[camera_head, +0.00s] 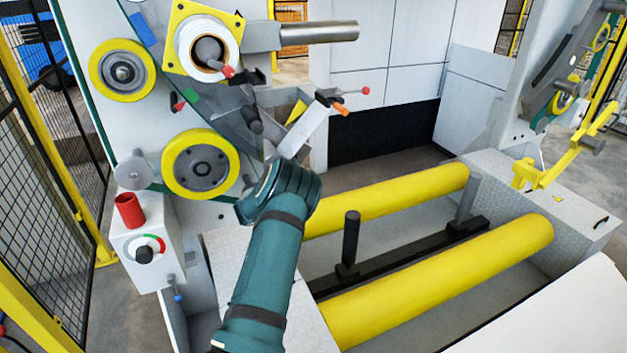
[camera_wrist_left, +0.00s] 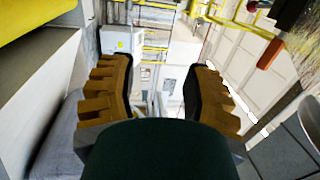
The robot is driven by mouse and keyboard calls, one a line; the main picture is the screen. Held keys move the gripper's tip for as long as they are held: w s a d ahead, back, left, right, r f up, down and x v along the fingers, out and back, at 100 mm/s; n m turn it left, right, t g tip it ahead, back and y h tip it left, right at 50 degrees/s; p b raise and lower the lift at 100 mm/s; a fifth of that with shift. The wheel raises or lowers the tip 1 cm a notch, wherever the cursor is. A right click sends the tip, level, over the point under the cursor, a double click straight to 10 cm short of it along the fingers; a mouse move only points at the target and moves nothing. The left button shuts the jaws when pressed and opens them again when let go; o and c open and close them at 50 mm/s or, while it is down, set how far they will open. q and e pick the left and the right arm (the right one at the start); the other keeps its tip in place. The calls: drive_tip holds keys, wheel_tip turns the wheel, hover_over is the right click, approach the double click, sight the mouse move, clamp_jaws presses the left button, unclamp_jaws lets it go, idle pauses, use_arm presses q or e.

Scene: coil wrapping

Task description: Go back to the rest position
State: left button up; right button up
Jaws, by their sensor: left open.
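My left arm (camera_head: 265,260) is teal with dark bands and reaches up from the bottom middle of the head view. Its wrist is in front of the wrapping machine (camera_head: 110,130), over the near end of the yellow rollers. My left gripper shows in the left wrist view (camera_wrist_left: 163,75), with two brown ridged fingers spread wide apart. Nothing is between the fingers. In the head view the fingers are hidden or cannot be made out beyond the wrist. My right gripper is in neither view.
Two long yellow rollers (camera_head: 440,280) lie right of my arm, with a black upright post (camera_head: 351,238) between them. Yellow wheels (camera_head: 200,165), a roll on a yellow plate (camera_head: 178,45) and red-knobbed levers are close by. A red cylinder (camera_head: 129,210) stands on a control box (camera_head: 140,275).

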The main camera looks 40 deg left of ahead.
use_arm(q)
drive_tip(key=shift+s+d+f, duration=0.1)
drive_tip(key=shift+s+d, duration=0.15)
drive_tip(key=shift+d, duration=0.35)
